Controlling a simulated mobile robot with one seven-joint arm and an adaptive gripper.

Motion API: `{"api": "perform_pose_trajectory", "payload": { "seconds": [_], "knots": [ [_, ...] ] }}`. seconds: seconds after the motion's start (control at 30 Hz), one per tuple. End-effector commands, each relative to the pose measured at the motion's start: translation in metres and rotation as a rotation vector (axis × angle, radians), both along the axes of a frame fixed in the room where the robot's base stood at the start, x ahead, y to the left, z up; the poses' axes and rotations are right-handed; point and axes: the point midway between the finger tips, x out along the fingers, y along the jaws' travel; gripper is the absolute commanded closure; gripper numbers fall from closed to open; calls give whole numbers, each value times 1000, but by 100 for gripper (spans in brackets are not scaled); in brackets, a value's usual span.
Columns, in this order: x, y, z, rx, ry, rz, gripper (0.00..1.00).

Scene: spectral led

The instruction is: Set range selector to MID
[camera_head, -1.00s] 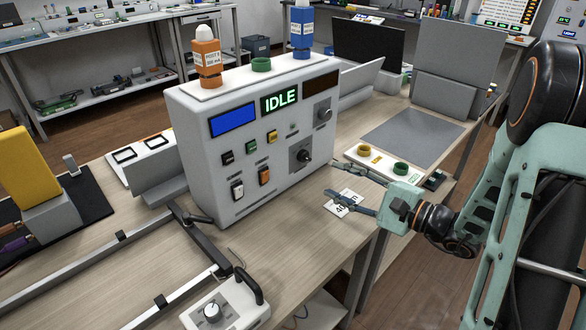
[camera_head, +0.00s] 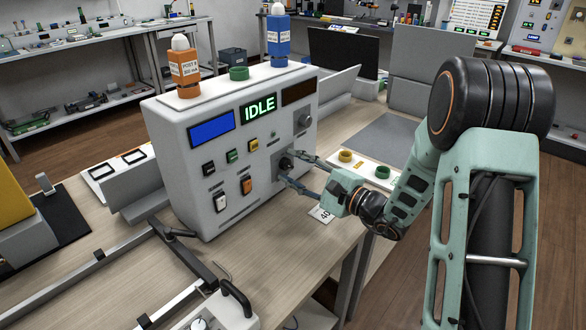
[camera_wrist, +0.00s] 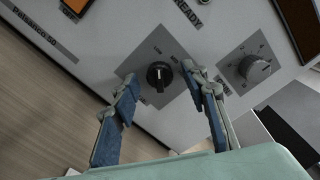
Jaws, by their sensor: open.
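The white instrument box (camera_head: 190,165) stands on the bench with a lit IDLE display (camera_head: 260,109). A black rotary knob (camera_head: 286,162) sits on a grey square plate low on its front; it also shows in the wrist view (camera_wrist: 159,76). My gripper (camera_head: 295,168) is open at the panel, its fingertips on either side of this knob in the wrist view (camera_wrist: 160,82). Contact with the knob cannot be told. A second, grey knob (camera_wrist: 255,68) is to the right, also in the head view (camera_head: 305,119).
Several buttons (camera_head: 232,156) and two rocker switches (camera_head: 246,185) lie left of the black knob. Two bottles, orange (camera_head: 184,72) and blue (camera_head: 278,38), stand on the box top. A white card (camera_head: 321,214) lies on the bench below my gripper.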

Motion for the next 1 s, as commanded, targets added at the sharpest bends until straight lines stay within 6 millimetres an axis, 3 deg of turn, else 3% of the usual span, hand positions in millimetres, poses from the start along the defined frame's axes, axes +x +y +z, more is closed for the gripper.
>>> {"api": "perform_pose_trajectory", "payload": {
  "seconds": [0.27, 0.63, 1.0],
  "knots": [
    [1, 1, 0, 0, 0, -1, 59],
    [1, 1, 0, 0, 0, -1, 99],
    [1, 1, 0, 36, 48, 0, 100]
  ]
}}
